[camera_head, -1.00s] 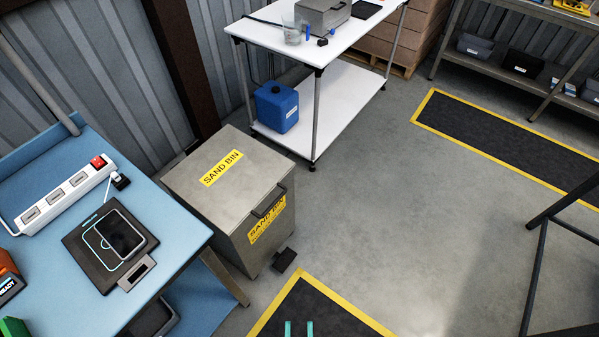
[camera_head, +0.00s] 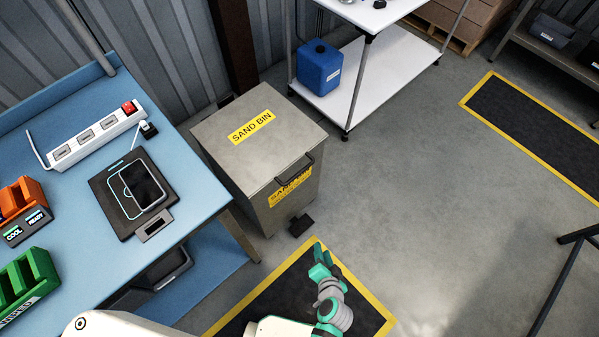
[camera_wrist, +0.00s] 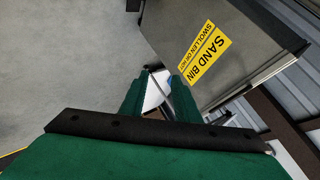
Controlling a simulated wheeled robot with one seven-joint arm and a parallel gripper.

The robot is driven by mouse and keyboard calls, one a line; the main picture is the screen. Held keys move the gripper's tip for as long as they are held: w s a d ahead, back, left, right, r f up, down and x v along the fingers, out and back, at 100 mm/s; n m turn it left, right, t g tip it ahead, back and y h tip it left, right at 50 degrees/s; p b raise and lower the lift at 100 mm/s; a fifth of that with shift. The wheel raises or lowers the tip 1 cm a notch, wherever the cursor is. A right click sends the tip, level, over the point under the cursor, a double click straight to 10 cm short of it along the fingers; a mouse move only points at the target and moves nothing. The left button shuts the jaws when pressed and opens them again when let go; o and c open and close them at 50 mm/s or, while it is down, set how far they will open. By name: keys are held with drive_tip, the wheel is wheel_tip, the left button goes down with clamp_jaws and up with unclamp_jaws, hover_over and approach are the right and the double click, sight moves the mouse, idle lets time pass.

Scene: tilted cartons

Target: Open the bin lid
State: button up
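The grey metal sand bin (camera_head: 235,178) stands on the floor right of the blue bench, its flat lid (camera_head: 270,130) closed. A dark bar handle (camera_head: 296,172) is at the lid's front edge, above a yellow label. A black pedal (camera_head: 301,226) sits at the bin's foot. My gripper (camera_head: 322,262) is in front of the bin, apart from it and lower right of the handle. In the wrist view, its two green fingers (camera_wrist: 160,88) are spread, with no object held between them. The bin's label (camera_wrist: 205,52) shows there beyond the fingers, turned sideways.
The blue bench (camera_head: 85,185) with a power strip and a tablet stands close on the left. A white shelf table (camera_head: 350,95) with a blue jug (camera_head: 319,67) is behind right. Open floor (camera_head: 410,190) lies right of the bin.

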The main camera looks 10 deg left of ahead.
drive_tip(key=w+a+m+y, duration=0.1)
drive_tip(key=w+a+y, duration=0.25)
drive_tip(key=w, duration=0.55)
drive_tip(key=y, duration=0.7)
approach(299, 172)
drive_tip(key=shift+n+g+h, duration=0.25)
drive_tip(key=shift+n+g, duration=0.15)
drive_tip(key=shift+g, duration=0.1)
drive_tip(key=x, duration=1)
drive_tip(key=shift+w+d, duration=0.1)
drive_tip(key=shift+w, duration=0.2)
clamp_jaws()
